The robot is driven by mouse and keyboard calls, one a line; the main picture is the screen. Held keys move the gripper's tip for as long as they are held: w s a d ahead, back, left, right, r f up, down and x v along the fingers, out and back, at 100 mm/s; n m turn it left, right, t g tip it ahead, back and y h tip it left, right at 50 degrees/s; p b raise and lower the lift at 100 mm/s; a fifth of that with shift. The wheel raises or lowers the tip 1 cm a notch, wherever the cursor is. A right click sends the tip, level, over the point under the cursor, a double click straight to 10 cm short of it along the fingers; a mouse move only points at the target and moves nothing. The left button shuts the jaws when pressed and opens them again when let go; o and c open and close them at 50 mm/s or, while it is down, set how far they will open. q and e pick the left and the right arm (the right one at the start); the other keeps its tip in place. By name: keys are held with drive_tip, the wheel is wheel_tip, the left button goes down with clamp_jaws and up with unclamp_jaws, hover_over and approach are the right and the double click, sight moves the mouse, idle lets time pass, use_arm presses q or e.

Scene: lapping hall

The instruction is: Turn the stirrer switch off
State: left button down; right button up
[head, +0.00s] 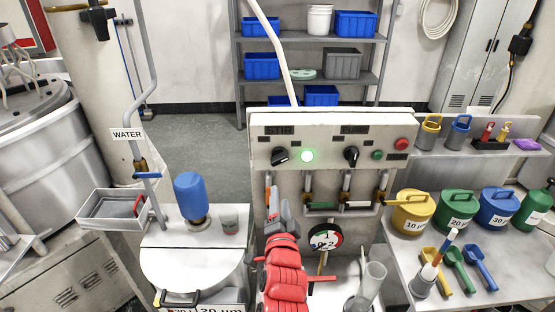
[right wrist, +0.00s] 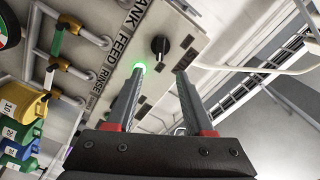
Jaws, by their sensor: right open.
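The stirrer switch (head: 280,156) is a black rotary knob under the STIR label, at the left of the pale control panel (head: 330,128). Its pointer is turned to the side. The green lamp (head: 307,156) just right of it is lit. In the right wrist view the knob (right wrist: 160,45) stands beyond the fingertips, with the glowing lamp (right wrist: 138,66) partly behind one finger. My right gripper (head: 273,196) is below the switch in the head view. In the right wrist view it (right wrist: 160,72) is open and empty, apart from the knob. My left gripper is not in view.
A second knob (head: 352,156), a green button (head: 377,155) and a red button (head: 401,145) share the panel. Valve handles (head: 308,184) and a gauge (head: 325,237) sit below. A blue bottle (head: 190,194) stands left; numbered cans (head: 411,212) stand right.

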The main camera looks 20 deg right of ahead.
sight(279, 162)
drive_tip(key=b+x, duration=0.7)
drive_tip(key=x, duration=0.8)
drive_tip(key=shift+w+d+r, duration=0.1)
drive_tip(key=shift+w+d, duration=0.05)
drive_tip(key=shift+w, duration=0.25)
drive_tip(key=shift+w+d, duration=0.15)
drive_tip(key=shift+w, duration=0.5)
clamp_jaws()
